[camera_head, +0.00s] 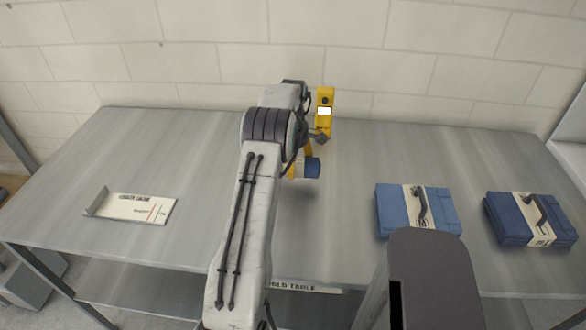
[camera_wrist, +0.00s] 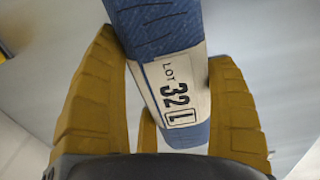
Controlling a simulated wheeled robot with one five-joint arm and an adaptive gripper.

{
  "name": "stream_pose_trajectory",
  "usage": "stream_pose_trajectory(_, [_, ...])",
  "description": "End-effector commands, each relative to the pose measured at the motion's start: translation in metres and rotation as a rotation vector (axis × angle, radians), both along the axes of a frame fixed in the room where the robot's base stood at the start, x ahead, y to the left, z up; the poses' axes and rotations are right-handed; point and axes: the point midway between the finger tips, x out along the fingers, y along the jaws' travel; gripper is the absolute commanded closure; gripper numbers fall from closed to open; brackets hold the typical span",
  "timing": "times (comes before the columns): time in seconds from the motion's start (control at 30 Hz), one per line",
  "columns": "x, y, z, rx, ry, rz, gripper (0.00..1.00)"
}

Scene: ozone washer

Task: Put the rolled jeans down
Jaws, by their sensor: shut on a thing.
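The rolled jeans (camera_wrist: 158,28) are a blue denim roll with a pale band marked "LOT 32 L". In the wrist view the roll lies between the yellow fingers of my gripper (camera_wrist: 165,75), which is shut on it. In the head view, the blue end of the roll (camera_head: 312,168) shows beside my gripper (camera_head: 302,162), over the middle of the grey table (camera_head: 340,240). A soft shadow lies on the table below it, and the roll looks raised off the surface. My arm hides part of the roll and gripper.
Two folded blue jeans bundles with pale bands, one (camera_head: 393,210) nearer and one (camera_head: 508,222) farther right, lie on the table. A yellow device (camera_head: 325,97) shows behind my gripper. The table's left middle is bare.

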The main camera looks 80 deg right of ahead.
Motion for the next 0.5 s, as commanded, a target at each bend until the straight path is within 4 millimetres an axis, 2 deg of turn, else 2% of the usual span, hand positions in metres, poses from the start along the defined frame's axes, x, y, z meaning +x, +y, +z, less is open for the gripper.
stream_pose_trajectory(0.17, [0.0, 0.001, -0.007, 0.004, 0.0, 0.0, 0.57])
stream_pose_trajectory(0.33, [0.0, 0.001, -0.027, 0.003, 0.0, 0.0, 0.57])
stream_pose_trajectory(0.5, [0.0, 0.0, -0.035, -0.001, 0.0, 0.0, 0.57])
